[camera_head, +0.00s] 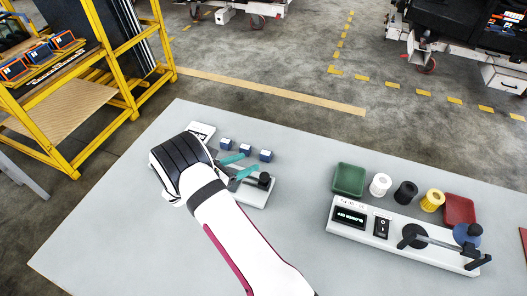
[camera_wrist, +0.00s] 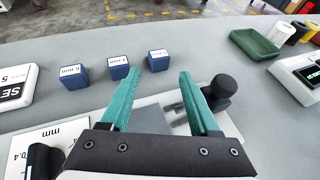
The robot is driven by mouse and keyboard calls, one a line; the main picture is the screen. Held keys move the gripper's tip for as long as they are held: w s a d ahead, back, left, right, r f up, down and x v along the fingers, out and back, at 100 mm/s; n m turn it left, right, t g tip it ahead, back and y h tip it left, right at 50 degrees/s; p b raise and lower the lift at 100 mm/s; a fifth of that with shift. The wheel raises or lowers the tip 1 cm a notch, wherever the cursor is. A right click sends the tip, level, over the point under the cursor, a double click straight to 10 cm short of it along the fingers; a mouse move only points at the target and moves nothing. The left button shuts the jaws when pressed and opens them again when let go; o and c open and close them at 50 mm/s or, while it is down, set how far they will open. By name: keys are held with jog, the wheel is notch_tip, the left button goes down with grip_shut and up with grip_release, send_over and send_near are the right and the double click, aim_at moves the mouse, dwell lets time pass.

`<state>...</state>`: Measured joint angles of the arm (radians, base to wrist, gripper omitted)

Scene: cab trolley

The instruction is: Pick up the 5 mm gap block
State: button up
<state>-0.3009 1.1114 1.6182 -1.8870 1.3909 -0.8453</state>
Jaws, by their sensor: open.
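Three small blue blocks with white labelled tops stand in a row: a left block (camera_wrist: 73,76), a middle block (camera_wrist: 119,67) and a right block (camera_wrist: 158,60). The left label seems to read 6 mm; the other numbers are too small to read surely, so I cannot tell which is the 5 mm gap block. In the head view the row shows as left (camera_head: 225,144), middle (camera_head: 245,149) and right (camera_head: 265,155). My gripper (camera_wrist: 157,82) has teal fingers, spread and empty. Its fingertips (camera_head: 241,164) are close to the row, with the right block beyond the gap between them.
A white fixture with a black knob (camera_wrist: 222,88) lies beside and under my gripper. A white card reading SET 5 (camera_wrist: 14,88) lies left of the blocks. A green tray (camera_head: 349,179), spools and a white device (camera_head: 345,230) stand to the right. The grey table (camera_head: 110,215) is clear at left.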

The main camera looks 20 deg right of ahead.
aim_at(265, 153)
jog(key=x, duration=1)
jog(key=shift+w+d, duration=0.1)
grip_shut()
